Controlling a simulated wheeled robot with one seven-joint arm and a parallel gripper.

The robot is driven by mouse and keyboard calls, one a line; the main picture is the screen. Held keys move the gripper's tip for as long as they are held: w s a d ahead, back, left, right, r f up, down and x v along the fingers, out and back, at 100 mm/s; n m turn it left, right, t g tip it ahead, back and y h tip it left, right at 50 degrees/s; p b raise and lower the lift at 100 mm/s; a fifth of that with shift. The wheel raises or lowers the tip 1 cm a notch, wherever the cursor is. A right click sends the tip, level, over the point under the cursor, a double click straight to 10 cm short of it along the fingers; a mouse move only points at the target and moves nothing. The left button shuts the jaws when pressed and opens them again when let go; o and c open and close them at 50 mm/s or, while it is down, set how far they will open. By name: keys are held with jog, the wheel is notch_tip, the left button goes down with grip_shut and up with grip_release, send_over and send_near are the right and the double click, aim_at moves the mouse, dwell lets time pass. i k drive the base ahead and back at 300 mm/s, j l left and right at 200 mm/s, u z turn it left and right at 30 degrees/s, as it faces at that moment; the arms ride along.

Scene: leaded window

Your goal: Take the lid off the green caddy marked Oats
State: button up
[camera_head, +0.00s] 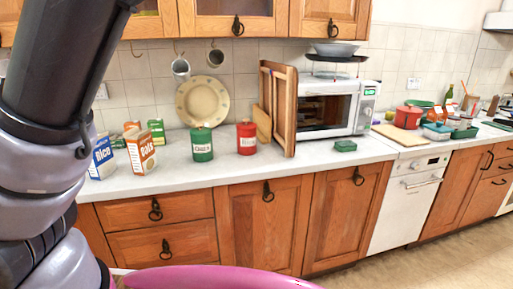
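A green caddy (202,146) stands upright on the worktop, below the round plate. Its lid (201,127) sits on top of it. It carries a pale label whose word is too small to read surely. A red caddy (246,140) of like shape stands just to its right, also lidded, with a small gap between them. A white and orange carton (140,152) marked Oats stands to the left of the green caddy. My arm fills the left edge of the picture, but my gripper is out of view.
A blue Rice carton (102,158) and smaller boxes stand left on the worktop (215,177). A plate (202,102) leans on the tiles. A wooden panel (283,108) stands right of the red caddy, beside the microwave (325,112). The worktop before the caddies is clear.

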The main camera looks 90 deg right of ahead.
aim_at(200, 130)
jog(key=k+j+z, duration=0.1)
jog(key=z, duration=2.05)
jog(key=k+l+z, duration=0.15)
jog(key=k+l, duration=0.15)
jog(key=k+l+z, duration=0.2)
jog(key=l, duration=0.25)
jog(key=k, duration=0.1)
